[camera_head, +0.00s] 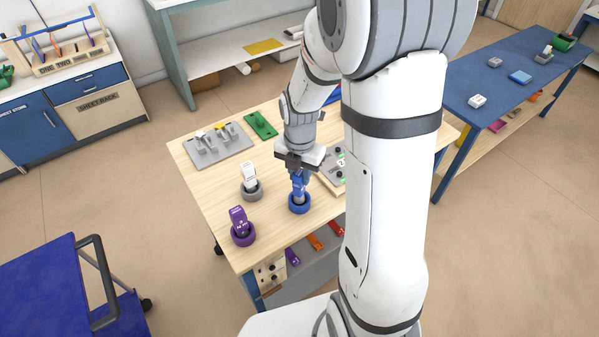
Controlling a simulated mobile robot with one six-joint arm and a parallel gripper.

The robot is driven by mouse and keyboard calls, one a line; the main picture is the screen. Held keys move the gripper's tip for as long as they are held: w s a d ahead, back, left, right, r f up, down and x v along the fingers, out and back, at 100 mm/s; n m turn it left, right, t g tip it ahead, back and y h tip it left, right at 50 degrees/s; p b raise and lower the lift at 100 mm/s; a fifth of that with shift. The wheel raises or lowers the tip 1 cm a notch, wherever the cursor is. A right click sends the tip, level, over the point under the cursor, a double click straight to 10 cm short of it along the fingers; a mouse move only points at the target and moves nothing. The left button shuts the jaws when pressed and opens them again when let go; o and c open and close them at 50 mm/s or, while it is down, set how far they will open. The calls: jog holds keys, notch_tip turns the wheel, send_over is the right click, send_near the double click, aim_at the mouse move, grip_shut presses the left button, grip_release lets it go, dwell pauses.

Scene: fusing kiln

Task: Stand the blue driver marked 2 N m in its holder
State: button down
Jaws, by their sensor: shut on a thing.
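The blue driver (297,187) stands roughly upright at the blue ring-shaped holder (299,208) on the wooden table. Its lower end is within the ring's outline; I cannot tell whether it rests on the bottom. Its marking is too small to read. My gripper (298,173) points down from above and is shut on the blue driver's upper part. The gripper hides the top of the driver.
On the table (205,184), a purple driver (238,218) stands in a purple holder and a white one (249,175) in a grey holder. A grey fixture plate (216,150), a green board (260,125) and a panel (333,178) lie behind. My arm hides the table's right part.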

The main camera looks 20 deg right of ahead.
jog(key=shift+f+b, duration=0.65)
jog(key=shift+f, duration=0.2)
jog(key=c, duration=1.1)
grip_release()
notch_tip(320, 180, up, 8)
jog(key=s+r+m+t, duration=0.1)
jog(key=s+m, duration=0.3)
jog(key=m, duration=0.5)
jog(key=s+r+m+t, duration=0.1)
jog(key=s+r+m, duration=0.3)
jog(key=m, duration=0.5)
jog(key=s+r+m+t, duration=0.1)
jog(key=s+r+m, duration=0.2)
jog(key=s+m, duration=0.3)
jog(key=shift+s+a+m, duration=0.15)
jog(key=shift+m, duration=0.75)
jog(key=shift+s+a+m, duration=0.1)
jog(key=shift+a+m, duration=0.05)
jog(key=shift+m, duration=0.75)
